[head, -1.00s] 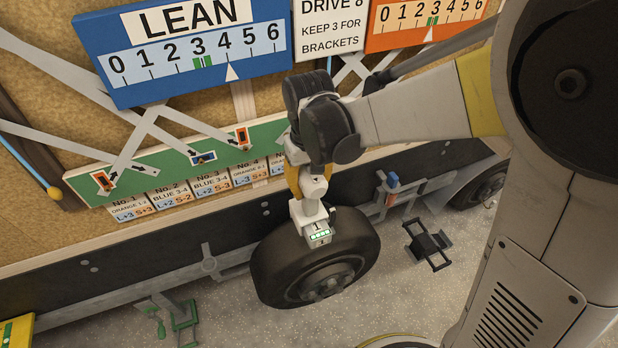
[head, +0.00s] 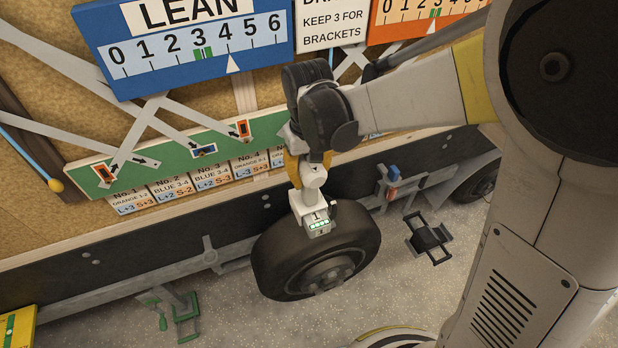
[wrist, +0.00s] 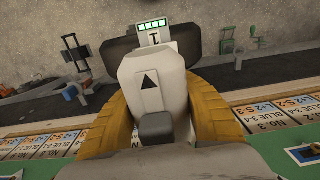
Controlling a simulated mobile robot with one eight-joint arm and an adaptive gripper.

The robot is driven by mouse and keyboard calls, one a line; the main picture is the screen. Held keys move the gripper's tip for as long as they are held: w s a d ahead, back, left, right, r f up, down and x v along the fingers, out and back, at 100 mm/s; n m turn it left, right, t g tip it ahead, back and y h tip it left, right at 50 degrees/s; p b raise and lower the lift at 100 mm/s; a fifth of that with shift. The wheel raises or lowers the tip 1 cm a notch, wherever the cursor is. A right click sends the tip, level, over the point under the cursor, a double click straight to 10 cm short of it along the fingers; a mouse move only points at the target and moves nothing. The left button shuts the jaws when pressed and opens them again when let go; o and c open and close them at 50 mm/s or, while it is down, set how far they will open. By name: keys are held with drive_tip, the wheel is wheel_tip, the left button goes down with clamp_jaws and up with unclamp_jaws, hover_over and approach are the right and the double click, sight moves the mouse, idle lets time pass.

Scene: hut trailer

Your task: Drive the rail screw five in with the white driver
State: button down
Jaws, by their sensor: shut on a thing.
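My gripper (head: 303,172) has yellow fingers and is shut on the white driver (head: 313,200) in front of the right part of the green rail (head: 170,147). The driver's battery end, with green lights, points down toward the wheel. In the wrist view the white driver (wrist: 152,85), marked with a black triangle, sits between the yellow fingers (wrist: 110,125). The labels for No. 1 to No. 4 show under the rail. Rail screw five and the driver's tip are hidden behind my gripper and arm; I cannot tell whether they touch.
Grey straps cross the wall above the rail, with small orange and blue brackets (head: 204,151) on it. A black tyre (head: 268,262) stands below my gripper. A black stand (head: 430,238) is on the floor at right.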

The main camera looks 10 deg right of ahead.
drive_tip(key=shift+w+a, duration=0.1)
drive_tip(key=shift+w, duration=0.3)
idle(0.8)
drive_tip(key=shift+s, duration=0.2)
drive_tip(key=shift+s+d, duration=0.25)
drive_tip(key=shift+s, duration=0.4)
drive_tip(key=shift+s+d, duration=0.2)
drive_tip(key=shift+s, duration=0.4)
drive_tip(key=s+d, duration=0.2)
drive_tip(key=d, duration=0.5)
drive_tip(key=shift+d, duration=0.4)
idle(0.5)
